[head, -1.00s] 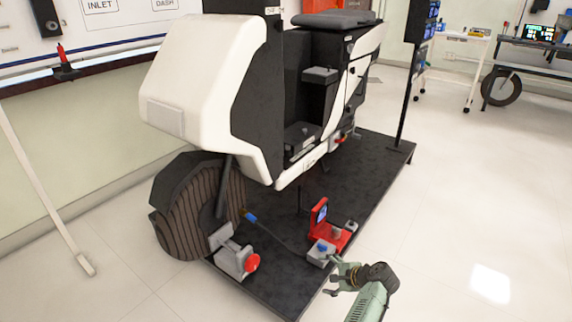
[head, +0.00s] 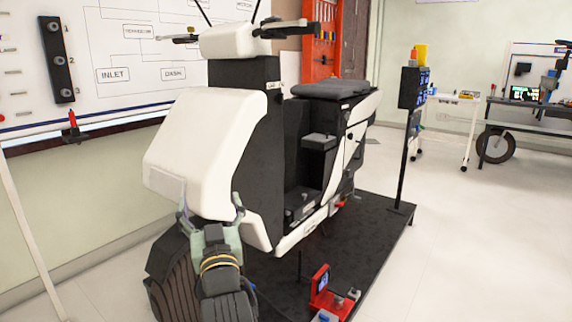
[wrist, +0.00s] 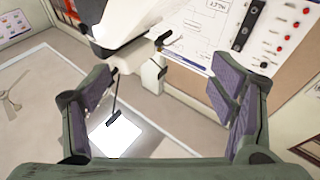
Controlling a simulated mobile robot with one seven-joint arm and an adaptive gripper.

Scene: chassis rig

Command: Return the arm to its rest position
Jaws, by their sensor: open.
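My gripper (head: 211,207) is raised in front of the white front panel of the scooter (head: 205,140) in the head view, its fingers spread and pointing up and away. In the wrist view the two fingers of my gripper (wrist: 165,105) stand wide apart with nothing between them. My arm rises from the bottom of the head view and covers part of the scooter's front wheel (head: 172,280). I cannot tell whether the fingers touch the panel.
The scooter stands on a black platform (head: 375,225). A red device (head: 325,295) sits on it at the lower right. A whiteboard (head: 120,50) hangs at the left. A white cart (head: 460,105) stands at the back right. The floor (head: 480,240) right of the platform is clear.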

